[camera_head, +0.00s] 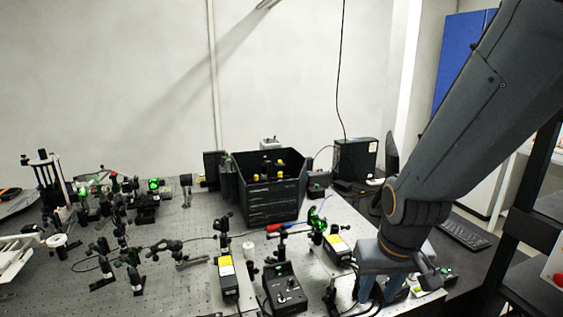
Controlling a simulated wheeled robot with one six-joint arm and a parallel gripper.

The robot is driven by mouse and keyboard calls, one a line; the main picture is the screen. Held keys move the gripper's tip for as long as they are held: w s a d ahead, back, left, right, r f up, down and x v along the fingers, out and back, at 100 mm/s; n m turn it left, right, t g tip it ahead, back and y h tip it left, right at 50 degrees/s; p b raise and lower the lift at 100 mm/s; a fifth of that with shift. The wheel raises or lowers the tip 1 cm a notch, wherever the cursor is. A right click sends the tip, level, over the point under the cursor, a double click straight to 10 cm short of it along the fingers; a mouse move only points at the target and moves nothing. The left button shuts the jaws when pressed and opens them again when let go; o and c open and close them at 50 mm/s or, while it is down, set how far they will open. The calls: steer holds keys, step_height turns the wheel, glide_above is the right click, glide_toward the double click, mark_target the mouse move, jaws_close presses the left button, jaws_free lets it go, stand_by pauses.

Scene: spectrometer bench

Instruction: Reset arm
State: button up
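My arm comes in from the upper right and bends down at a joint with a thin orange ring. My gripper (374,290) hangs at its end, low over the right front of the optical bench (175,291). Blue-grey fingers point downward near the bench's small devices. The view is too small and cluttered to tell whether the fingers are apart or closed, or whether anything is between them.
A black open box (272,204) stands mid-bench, with yellow-topped parts inside. A black control box (285,289) and yellow-labelled modules (228,277) stand left of my gripper. Optical mounts crowd the left. A keyboard (464,235) lies right; a dark shelf frame (518,225) is close beyond my arm.

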step_height(320, 180, down, 22)
steer(key=g+b, duration=0.2)
steer(key=b, duration=1.9)
steer(key=shift+w+a+f+g, duration=0.15)
steer(key=shift+w+f+g, duration=0.1)
steer(key=shift+w+g, duration=0.1)
steer(key=shift+a, duration=0.1)
